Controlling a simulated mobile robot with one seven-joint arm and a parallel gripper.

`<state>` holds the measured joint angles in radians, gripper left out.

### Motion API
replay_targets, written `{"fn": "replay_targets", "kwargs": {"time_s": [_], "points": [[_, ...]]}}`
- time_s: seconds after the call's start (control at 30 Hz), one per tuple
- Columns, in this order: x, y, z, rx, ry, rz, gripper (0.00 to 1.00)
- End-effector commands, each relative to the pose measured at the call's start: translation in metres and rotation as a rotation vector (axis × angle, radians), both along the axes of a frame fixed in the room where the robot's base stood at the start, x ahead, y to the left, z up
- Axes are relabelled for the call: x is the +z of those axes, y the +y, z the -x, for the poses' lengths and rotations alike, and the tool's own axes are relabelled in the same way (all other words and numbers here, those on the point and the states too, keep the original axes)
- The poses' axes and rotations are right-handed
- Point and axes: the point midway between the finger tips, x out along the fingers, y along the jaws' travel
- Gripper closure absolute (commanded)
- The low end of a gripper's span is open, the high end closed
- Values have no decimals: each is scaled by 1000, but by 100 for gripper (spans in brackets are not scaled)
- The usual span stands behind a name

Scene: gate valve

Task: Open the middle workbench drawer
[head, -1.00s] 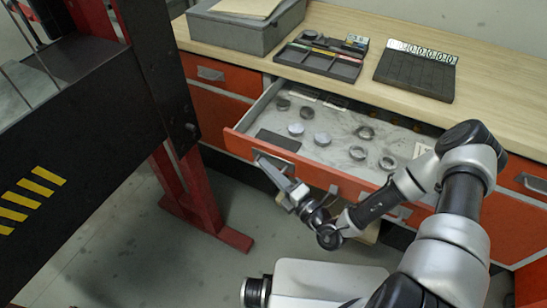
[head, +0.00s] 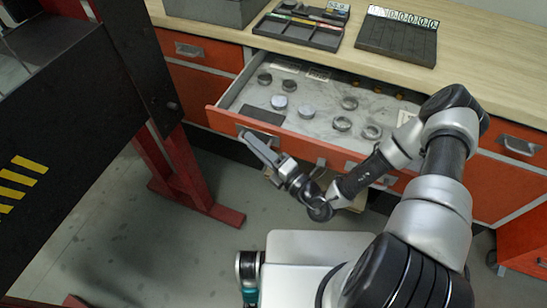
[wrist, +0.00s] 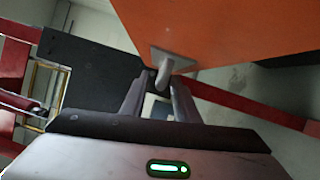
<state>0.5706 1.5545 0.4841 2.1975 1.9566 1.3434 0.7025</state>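The middle workbench drawer (head: 225,121) has an orange front and stands well out from the bench. Its grey interior (head: 320,128) shows, with several round metal parts lying in it. My gripper (head: 245,135) is at the left part of the drawer front in the head view. In the wrist view, the orange front fills the upper right, and a grey handle (wrist: 166,68) sticks out from it. The fingertips of my gripper (wrist: 162,82) lie on both sides of the handle's end and appear closed on it. The exact contact is small and partly hidden.
The wooden bench top (head: 470,75) carries a black tray (head: 300,32), a black block with numbered cards (head: 398,38) and a grey box (head: 215,10). A red and black frame (head: 165,165) stands at left. Shut drawers (head: 205,77) flank the open one.

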Motion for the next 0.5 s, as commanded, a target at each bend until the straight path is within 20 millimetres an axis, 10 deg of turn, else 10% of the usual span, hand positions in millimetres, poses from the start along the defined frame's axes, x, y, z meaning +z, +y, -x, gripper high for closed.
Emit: {"fn": "replay_targets", "kwargs": {"time_s": [0.5], "points": [[-8, -86, 77, -5, 3, 0, 72]]}}
